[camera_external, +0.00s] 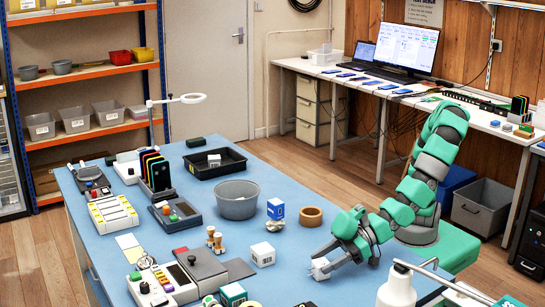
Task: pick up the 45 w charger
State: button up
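My gripper (328,262) is low over the blue table, right of centre. A small white block (320,269), which looks like a charger, is at its fingertips. I cannot tell whether the fingers are closed on it or only beside it. Another white cube (263,254) with a marking on top stands on the table to the left of my gripper. A small white block (214,160) lies in the black tray (237,170). The wattage labels are too small to read, so I cannot tell which block is the 45 W charger.
A grey bowl (237,207), a blue and white box (275,209) and a tape roll (311,216) stand behind my gripper. A white bottle (397,287) is in front to the right. A grey device (201,268) and a green and white box (233,294) are to the left.

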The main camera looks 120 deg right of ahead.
jog(key=c, duration=0.7)
jog(key=shift+o, duration=0.2)
jog(key=shift+r, duration=0.1)
